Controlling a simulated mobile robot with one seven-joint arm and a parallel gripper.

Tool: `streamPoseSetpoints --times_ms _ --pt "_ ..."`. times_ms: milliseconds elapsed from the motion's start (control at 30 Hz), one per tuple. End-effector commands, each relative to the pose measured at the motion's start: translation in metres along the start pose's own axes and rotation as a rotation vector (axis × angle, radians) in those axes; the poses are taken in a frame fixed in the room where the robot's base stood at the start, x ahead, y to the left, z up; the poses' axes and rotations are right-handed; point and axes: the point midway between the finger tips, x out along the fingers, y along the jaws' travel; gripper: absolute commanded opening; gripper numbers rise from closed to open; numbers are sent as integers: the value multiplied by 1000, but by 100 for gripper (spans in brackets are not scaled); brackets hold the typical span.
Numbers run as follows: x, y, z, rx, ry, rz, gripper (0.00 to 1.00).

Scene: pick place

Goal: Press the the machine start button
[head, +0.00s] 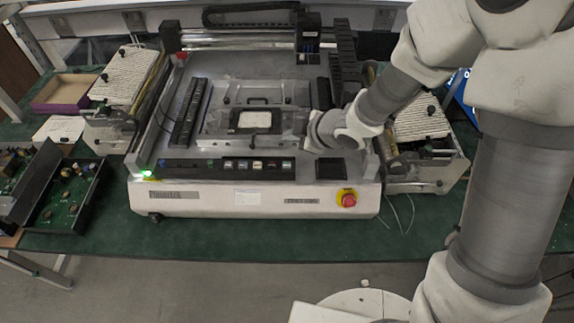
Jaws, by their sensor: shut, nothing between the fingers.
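The machine (215,198) is a wide white benchtop unit with a dark control strip along its front. Several small square buttons (250,165) sit in a row on that strip. A green light (147,174) glows at its front left corner. Which button is the start button cannot be told at this size. My gripper (306,142) is shut and empty, at the end of my arm, over the right part of the machine bed, behind and to the right of the button row. Its fingertips are small and hard to make out.
A red emergency knob on a yellow base (348,199) is on the machine's front right. Ribbed feeder units (125,75) stand on both sides. Circuit boards in a black tray (65,200) lie at left. The green table (200,240) is clear along its front edge.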

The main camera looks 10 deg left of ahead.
Motion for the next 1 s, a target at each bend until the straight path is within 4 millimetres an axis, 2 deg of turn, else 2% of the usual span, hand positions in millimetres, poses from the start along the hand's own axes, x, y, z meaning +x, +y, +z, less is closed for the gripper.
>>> streamPoseSetpoints --times_ms 533,700,1000 --pt "50 -36 37 1 -1 0 0" --pt "56 -41 41 1 -1 0 0" --pt "55 -40 40 1 -1 0 0"
